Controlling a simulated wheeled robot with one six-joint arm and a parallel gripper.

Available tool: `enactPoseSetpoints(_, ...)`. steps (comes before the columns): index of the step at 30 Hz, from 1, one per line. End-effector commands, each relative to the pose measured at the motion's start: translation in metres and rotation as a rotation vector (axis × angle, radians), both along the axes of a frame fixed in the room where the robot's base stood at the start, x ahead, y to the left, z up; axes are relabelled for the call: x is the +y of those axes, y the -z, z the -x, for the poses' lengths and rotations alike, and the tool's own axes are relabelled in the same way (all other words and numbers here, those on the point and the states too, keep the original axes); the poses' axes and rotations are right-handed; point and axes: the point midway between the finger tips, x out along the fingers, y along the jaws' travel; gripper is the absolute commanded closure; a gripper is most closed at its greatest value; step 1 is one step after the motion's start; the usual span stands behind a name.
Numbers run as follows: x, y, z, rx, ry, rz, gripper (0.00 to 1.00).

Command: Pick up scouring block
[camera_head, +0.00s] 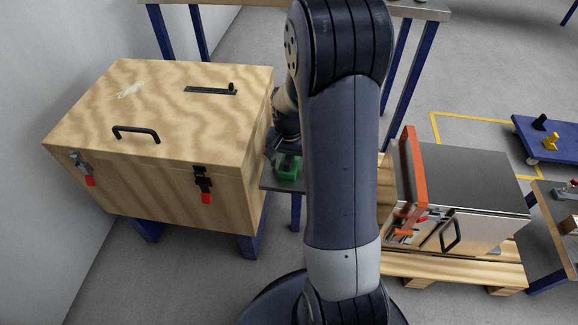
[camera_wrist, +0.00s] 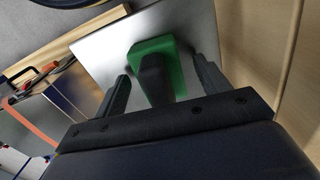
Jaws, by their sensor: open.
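The scouring block is a green block with a dark handle-like part on top. In the wrist view the scouring block (camera_wrist: 174,68) lies on a grey metal plate (camera_wrist: 110,50), between the two fingers of my gripper (camera_wrist: 160,88). The fingers are open, with a gap on both sides of the dark part. In the head view the green block (camera_head: 289,168) shows beside the wooden box, on the small table (camera_head: 280,182). My gripper (camera_head: 278,150) is just above it and to its left. My arm hides part of the table.
A large wooden box (camera_head: 150,140) with latches stands close on the left of the table. A steel machine with an orange handle (camera_head: 412,175) stands on a pallet (camera_head: 450,265) to the right. A blue cart (camera_head: 550,140) is at the far right.

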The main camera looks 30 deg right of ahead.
Motion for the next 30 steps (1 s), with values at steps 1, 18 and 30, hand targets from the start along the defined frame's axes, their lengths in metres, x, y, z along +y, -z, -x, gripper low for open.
enactPoseSetpoints(1, 0.0000, 0.0021, 0.0000, 0.000, 0.000, 0.000, 0.29)
enactPoseSetpoints(18, 0.0000, 0.0007, -0.0001, -0.001, 0.000, 0.001, 0.63)
enactPoseSetpoints(30, 0.0000, -0.0003, -0.0002, -0.001, 0.000, 0.001, 0.78)
